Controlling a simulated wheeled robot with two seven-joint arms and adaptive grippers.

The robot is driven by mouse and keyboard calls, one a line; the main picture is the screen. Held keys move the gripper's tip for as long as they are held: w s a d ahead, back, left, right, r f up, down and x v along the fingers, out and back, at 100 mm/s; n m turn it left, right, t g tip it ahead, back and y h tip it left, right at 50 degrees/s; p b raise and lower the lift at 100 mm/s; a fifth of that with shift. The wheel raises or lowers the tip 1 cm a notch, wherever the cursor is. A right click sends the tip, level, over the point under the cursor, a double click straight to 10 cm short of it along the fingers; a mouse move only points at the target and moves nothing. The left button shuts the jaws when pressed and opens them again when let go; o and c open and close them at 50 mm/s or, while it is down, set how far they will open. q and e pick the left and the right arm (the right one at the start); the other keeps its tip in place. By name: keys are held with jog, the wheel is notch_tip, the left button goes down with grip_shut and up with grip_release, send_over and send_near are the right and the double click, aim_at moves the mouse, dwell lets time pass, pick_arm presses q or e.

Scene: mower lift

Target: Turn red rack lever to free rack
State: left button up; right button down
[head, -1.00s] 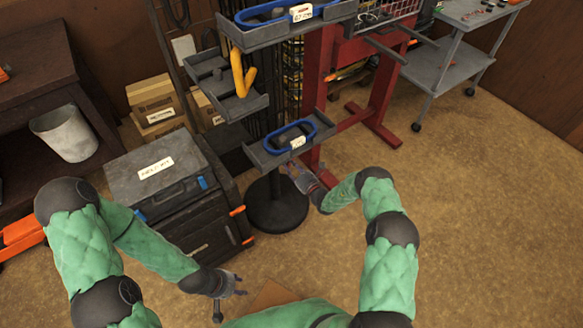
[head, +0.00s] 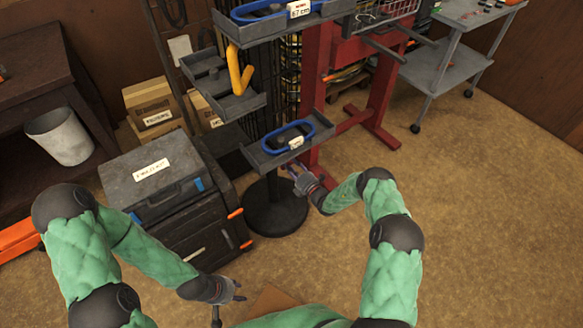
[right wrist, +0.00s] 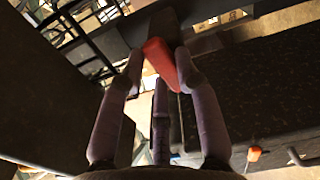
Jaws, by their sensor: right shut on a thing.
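The red rack lever (right wrist: 162,62) shows in the right wrist view, between the fingers of my right gripper (right wrist: 160,75). The fingers are shut on it. In the head view my right gripper (head: 293,171) is just below the lower grey tray (head: 258,158) of the black rack stand; the lever itself cannot be made out there. My left gripper (head: 240,290) is low at the front, away from the rack, with its fingers apart and nothing seen between them.
A black toolbox (head: 155,180) stands left of the rack's round base (head: 272,212). A yellow hook (head: 238,70) hangs at the upper trays. A red frame (head: 312,75) stands behind, with a grey cart (head: 440,75) at the back right. The floor at right is clear.

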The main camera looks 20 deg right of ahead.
jog(key=shift+d+m, duration=0.1)
jog(key=shift+m, duration=0.7)
jog(key=shift+f, duration=0.1)
jog(key=c, duration=0.9)
grip_release()
jog(key=v, duration=1.2)
